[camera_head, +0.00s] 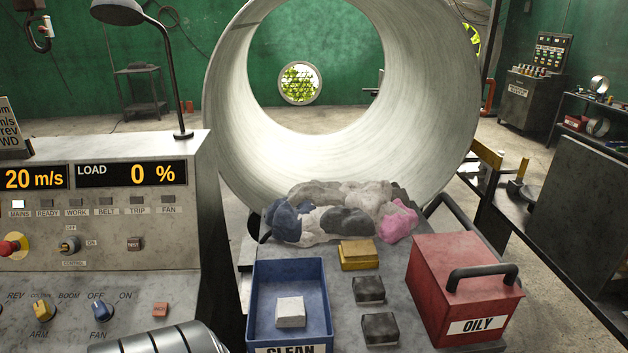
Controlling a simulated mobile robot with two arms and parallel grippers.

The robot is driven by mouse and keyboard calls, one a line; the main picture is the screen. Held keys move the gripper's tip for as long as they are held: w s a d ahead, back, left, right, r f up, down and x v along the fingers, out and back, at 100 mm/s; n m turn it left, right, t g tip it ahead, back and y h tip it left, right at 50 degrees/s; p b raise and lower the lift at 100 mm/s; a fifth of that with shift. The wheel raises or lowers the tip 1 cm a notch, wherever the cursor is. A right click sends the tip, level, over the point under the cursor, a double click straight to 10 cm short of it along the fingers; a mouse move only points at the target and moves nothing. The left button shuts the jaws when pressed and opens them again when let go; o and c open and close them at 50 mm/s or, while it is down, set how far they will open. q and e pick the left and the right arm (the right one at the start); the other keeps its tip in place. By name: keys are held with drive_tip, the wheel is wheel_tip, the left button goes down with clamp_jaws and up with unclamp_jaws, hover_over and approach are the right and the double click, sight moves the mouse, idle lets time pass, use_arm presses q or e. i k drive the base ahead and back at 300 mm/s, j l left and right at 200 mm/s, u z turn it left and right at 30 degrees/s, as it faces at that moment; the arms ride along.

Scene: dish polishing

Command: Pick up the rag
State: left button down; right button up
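A heap of crumpled rags (340,211) lies at the back of the grey bench top (395,285), in front of the large pale metal ring. The heap shows grey-white, dark blue, dark grey and pink patches, and I cannot tell where one rag ends and another begins. The pink part (398,222) is at its right end and the blue part (285,218) at its left end.
A blue tray (254,290) marked CLEAN holds a white block (290,312). A yellow block (358,255) and two dark blocks (369,290) lie beside it. A red box (463,280) marked OILY, with a black handle, stands right. A control panel (100,240) fills the left.

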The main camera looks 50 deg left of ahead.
sight(289, 312)
drive_tip(key=u, duration=1.85)
drive_tip(key=j+z, duration=0.15)
drive_tip(key=z, duration=0.25)
drive_tip(key=j+z, duration=0.15)
drive_tip(key=z, duration=0.3)
drive_tip(key=k+j+z, duration=0.1)
drive_tip(key=z, duration=0.3)
drive_tip(key=k+j+z, duration=0.1)
drive_tip(key=z, duration=0.3)
drive_tip(key=j, duration=0.05)
